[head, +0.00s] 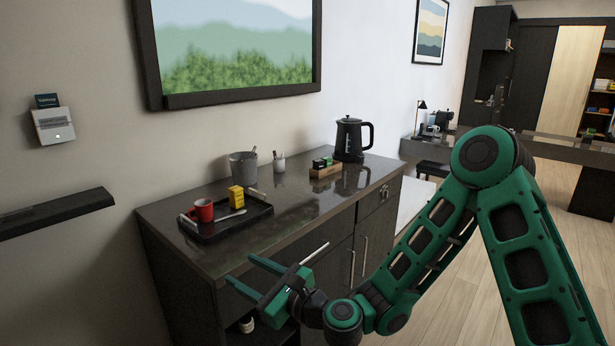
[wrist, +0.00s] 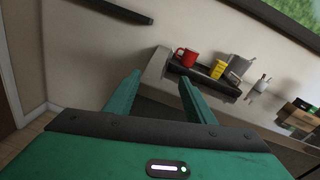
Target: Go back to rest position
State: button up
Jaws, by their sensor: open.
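My gripper (head: 246,276) is green and open, with nothing between its fingers. In the head view it hangs in front of the dark cabinet, near the counter's front edge. In the wrist view its two fingers (wrist: 157,88) stand well apart, pointing toward the wall and the counter. The black tray (head: 226,222) on the counter lies beyond the gripper and apart from it. A red mug (head: 203,210) and a yellow box (head: 236,197) stand in the tray.
The dark counter (head: 300,225) also bears a grey bucket (head: 243,167), a wooden box (head: 325,171) and a black kettle (head: 350,138). A dark wall shelf (head: 55,212) juts out at the left. Wooden floor (head: 440,300) is open to the right.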

jog(key=s+d+f+n+g+h, duration=0.25)
jog(key=d+n+h, duration=0.4)
jog(key=d, duration=0.95)
jog(key=s+d+f+n+g+h, duration=0.2)
jog(key=d+f+n+g+h, duration=0.2)
jog(key=d+n, duration=0.9)
jog(key=s+d+r+m+g+h, duration=0.1)
jog(key=s+d+r, duration=0.15)
jog(key=d, duration=0.35)
jog(key=s+d+r+m+h, duration=0.1)
jog(key=s+d, duration=0.3)
jog(key=d, duration=0.3)
jog(key=s+d+r+g+h, duration=0.1)
jog(key=s+d, duration=0.3)
jog(key=d, duration=0.2)
jog(key=s+d+r+g, duration=0.1)
jog(key=s+d+r, duration=0.1)
jog(key=s, duration=0.5)
jog(key=s+d+r+m+g, duration=0.1)
jog(key=s+d, duration=0.3)
jog(key=s, duration=0.4)
jog(key=shift+d+r, duration=0.35)
jog(key=shift+r, duration=0.45)
